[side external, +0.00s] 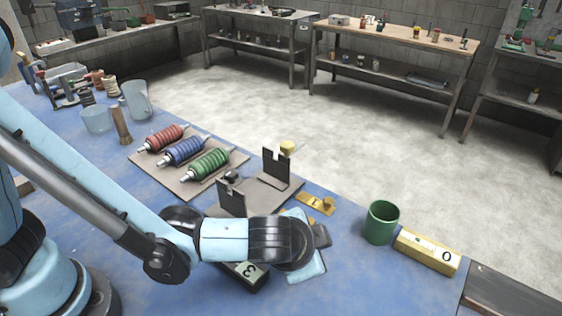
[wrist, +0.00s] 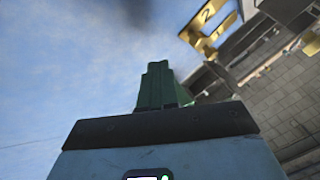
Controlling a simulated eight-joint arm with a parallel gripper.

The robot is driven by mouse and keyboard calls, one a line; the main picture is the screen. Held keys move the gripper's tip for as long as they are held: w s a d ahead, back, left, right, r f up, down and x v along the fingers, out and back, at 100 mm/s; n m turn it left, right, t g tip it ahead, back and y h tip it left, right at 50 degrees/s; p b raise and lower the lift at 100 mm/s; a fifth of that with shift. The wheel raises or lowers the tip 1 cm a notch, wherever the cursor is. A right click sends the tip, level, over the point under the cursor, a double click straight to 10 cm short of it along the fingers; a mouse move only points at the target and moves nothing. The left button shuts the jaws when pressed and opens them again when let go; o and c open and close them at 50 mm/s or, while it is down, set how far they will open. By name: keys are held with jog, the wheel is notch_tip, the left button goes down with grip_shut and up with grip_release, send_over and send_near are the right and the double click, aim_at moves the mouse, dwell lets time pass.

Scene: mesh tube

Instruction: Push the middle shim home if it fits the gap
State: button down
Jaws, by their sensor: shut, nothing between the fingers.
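In the side view my gripper (side external: 318,236) is low over the blue table, in front of the fixture, with its fingertips mostly hidden by my wrist. In the wrist view a narrow green form (wrist: 160,86) stands ahead of the palm and looks like the shut fingers, holding nothing. A brass shim marked 1 (side external: 316,203) lies on the table just beyond my gripper. A brass piece marked 2 (wrist: 206,14) shows at the top right of the wrist view, apart from the fingers. The fixture (side external: 258,193) has two upright dark plates. The gap's contents are unclear.
A green cup (side external: 381,222) and a yellow block marked 0 (side external: 428,251) stand to the right. A dark block marked 3 (side external: 243,274) lies partly under my arm. A board (side external: 145,168) with red, blue and green coils is at left.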

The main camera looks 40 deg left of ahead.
jog(key=x, duration=0.3)
jog(key=shift+w+f, duration=0.15)
jog(key=shift+f, duration=0.05)
jog(key=shift+w+a, duration=0.85)
jog(key=shift+a, duration=0.1)
jog(key=shift+w+a+r, duration=0.1)
jog(key=shift+w+a, duration=0.4)
jog(key=shift+w, duration=0.05)
jog(key=shift+a, duration=2.7)
